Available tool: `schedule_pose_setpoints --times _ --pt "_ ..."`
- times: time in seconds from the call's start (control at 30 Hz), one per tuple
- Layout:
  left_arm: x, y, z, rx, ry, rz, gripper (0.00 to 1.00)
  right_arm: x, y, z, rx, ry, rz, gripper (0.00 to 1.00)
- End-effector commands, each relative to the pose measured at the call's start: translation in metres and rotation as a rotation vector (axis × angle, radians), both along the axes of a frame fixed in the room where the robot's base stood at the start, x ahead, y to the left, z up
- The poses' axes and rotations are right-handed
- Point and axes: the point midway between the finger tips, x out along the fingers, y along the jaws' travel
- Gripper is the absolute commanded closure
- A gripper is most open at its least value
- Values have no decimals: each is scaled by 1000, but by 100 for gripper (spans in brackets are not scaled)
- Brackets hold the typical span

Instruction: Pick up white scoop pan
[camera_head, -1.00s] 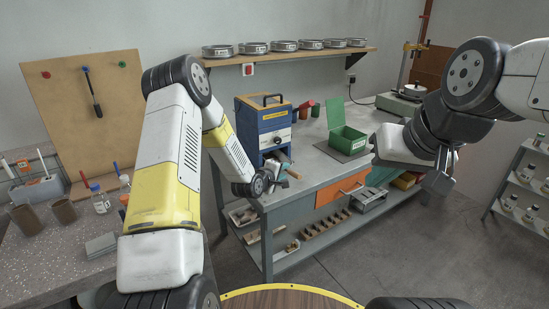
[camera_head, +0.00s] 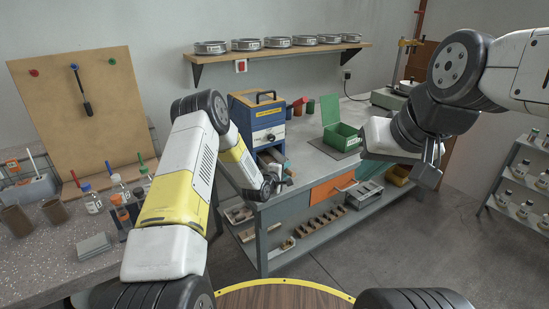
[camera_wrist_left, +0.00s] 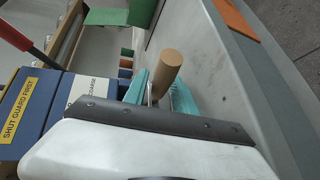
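My left gripper (camera_head: 274,184) is at the front edge of the bench, just in front of the blue machine. In the left wrist view its teal fingers (camera_wrist_left: 160,92) stand on either side of a round wooden handle (camera_wrist_left: 168,66). I cannot tell whether they touch it. What the handle belongs to is hidden behind my wrist, and no white scoop pan can be clearly made out.
The blue machine (camera_head: 262,122) stands close beside my left gripper, and its yellow label shows in the left wrist view (camera_wrist_left: 22,105). A green open box (camera_head: 343,137) is further right. The bench top (camera_head: 312,160) between them is mostly clear. An orange drawer (camera_head: 332,189) is below.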

Motion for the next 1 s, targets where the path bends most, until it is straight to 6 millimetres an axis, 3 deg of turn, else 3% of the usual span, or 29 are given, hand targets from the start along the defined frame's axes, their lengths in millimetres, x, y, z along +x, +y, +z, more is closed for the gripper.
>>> schedule_pose_setpoints --times 0.17,0.33,1.0 --pt "0 0 0 0 0 0 68 0 0 0 0 0 0 100" --pt "0 0 0 0 0 0 100 0 0 0 0 0 0 100" --pt "0 1 0 0 -1 0 100 0 0 0 0 0 0 100"
